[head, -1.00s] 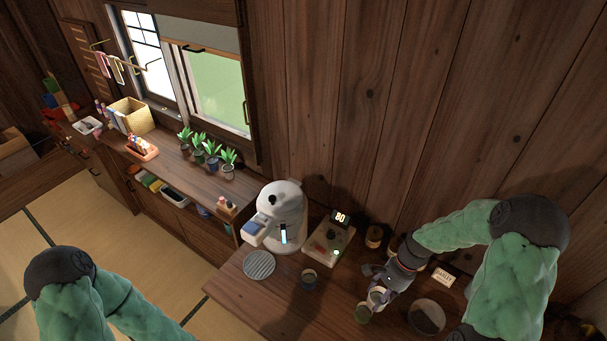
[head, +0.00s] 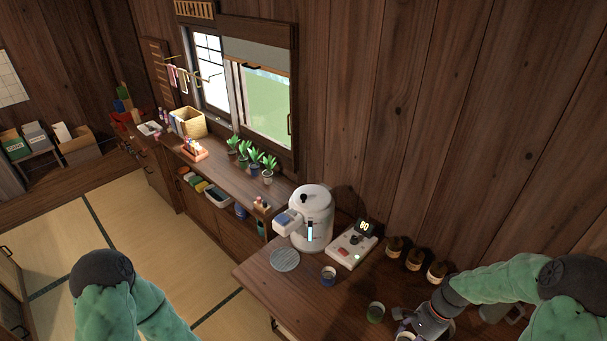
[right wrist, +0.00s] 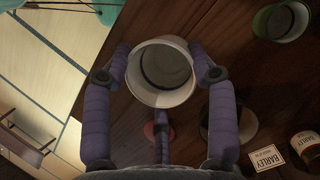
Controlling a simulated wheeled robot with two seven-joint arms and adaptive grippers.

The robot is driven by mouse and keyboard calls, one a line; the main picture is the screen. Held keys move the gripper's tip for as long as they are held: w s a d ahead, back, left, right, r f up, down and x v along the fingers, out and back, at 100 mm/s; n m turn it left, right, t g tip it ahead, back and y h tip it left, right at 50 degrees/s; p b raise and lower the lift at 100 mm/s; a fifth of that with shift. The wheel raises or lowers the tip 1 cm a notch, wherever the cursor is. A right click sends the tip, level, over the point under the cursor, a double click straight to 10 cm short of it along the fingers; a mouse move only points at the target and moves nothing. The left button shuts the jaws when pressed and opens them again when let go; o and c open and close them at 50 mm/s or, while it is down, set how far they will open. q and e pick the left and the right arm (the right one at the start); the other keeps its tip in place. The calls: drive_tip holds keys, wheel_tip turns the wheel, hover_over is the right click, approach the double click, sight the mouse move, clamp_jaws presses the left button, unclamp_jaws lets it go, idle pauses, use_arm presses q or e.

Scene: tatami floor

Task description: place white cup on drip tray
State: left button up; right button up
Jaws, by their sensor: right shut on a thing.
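In the right wrist view a white cup (right wrist: 161,95) is held between the fingers of my right gripper (right wrist: 163,72), its open rim facing the camera. In the head view my right gripper (head: 408,328) is low at the right, over the near part of the counter, and the cup in it is mostly cut off or hidden. The round grey drip tray (head: 285,260) lies on the counter in front of the white kettle-like machine (head: 312,218), well left of my right gripper. It looks bare. My left gripper is outside the head view; only my left arm shows.
A dark blue cup (head: 328,276) stands beside the drip tray, towards my right gripper. A green cup (head: 375,312) stands close to that gripper. A scale (head: 352,245) and brown jars (head: 414,260) line the wall. A card marked BARLEY (right wrist: 267,158) lies nearby.

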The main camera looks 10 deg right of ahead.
use_arm(q)
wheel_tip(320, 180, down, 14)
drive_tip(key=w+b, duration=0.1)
drive_tip(key=b, duration=1.2)
use_arm(e)
drive_tip(key=w+a+f+n+g+h, duration=0.1)
drive_tip(key=w+a+f+n+h, duration=0.1)
drive_tip(key=w+a+n, duration=0.4)
drive_tip(key=w+a+f+n+g+h, duration=0.2)
drive_tip(key=w+a+f+n, duration=0.3)
drive_tip(key=w+a+n, duration=0.2)
drive_tip(key=shift+w+a+f+n, duration=0.2)
drive_tip(key=shift+a+n, duration=0.4)
drive_tip(key=shift+a, duration=0.6)
